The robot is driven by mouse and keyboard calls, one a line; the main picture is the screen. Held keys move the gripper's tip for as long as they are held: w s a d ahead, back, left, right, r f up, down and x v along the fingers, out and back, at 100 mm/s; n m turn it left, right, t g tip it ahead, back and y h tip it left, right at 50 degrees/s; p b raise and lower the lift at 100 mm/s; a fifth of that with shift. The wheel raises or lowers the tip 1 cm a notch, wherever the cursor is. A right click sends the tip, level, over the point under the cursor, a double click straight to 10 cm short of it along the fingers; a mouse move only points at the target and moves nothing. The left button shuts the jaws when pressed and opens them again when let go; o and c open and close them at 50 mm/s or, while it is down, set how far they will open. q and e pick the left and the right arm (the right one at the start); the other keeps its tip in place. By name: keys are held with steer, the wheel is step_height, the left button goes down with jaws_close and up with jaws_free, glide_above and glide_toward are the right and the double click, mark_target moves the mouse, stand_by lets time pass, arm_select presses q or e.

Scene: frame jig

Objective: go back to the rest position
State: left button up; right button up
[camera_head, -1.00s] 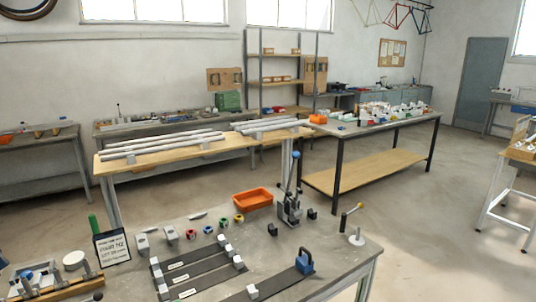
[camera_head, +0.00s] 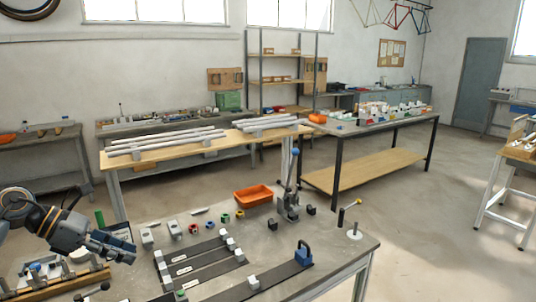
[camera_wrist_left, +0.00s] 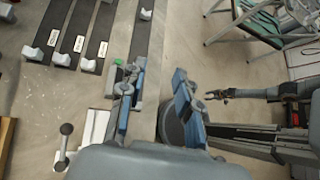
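My left gripper (camera_head: 127,250) is at the left of the front bench in the head view, empty, above the wooden-edged fixture and near the dark sign. In the left wrist view its two blue-padded fingers (camera_wrist_left: 158,75) are spread apart with nothing between them. An arm at the right of the left wrist view, seemingly my right one, ends in a small dark gripper (camera_wrist_left: 218,94) out over the floor. Its finger opening is too small to judge. The right gripper does not show in the head view.

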arm_select(q)
steer(key=w+d+r+n+t+h, duration=0.15)
steer(key=d+n+t+h, duration=0.75)
steer(key=d, duration=0.9)
steer(key=s+a+f+n+y, duration=0.35)
steer(key=f+n+y, duration=0.3)
steer(key=n, duration=0.35)
steer(key=s+a+f+n+y, duration=0.2)
steer(key=s+f+n+y, duration=0.35)
steer(key=n, duration=0.55)
steer(key=s+a+f+n+y, duration=0.2)
steer(key=a+f+n+y, duration=0.1)
steer(key=f+n+y, duration=0.55)
steer(key=s+d+f+n+g+h, duration=0.1)
steer(key=s+f+n+g, duration=0.35)
steer(key=s, duration=0.65)
steer(key=s+f+n+g+h, duration=0.1)
steer(key=s+f+n+g, duration=0.3)
steer(key=s, duration=0.6)
step_height(320, 180, down, 33)
steer(key=s+m+g+b, duration=0.1)
steer(key=s+g+b, duration=0.1)
steer(key=b, duration=0.3)
steer(key=s+a+f+b, duration=0.2)
steer(key=s+f+b, duration=0.2)
steer(key=s+f, duration=1.2)
step_height(320, 180, down, 4)
steer(key=shift+a+r+m+g, duration=0.2)
steer(key=shift+a+m+g, duration=0.1)
steer(key=shift+g, duration=0.15)
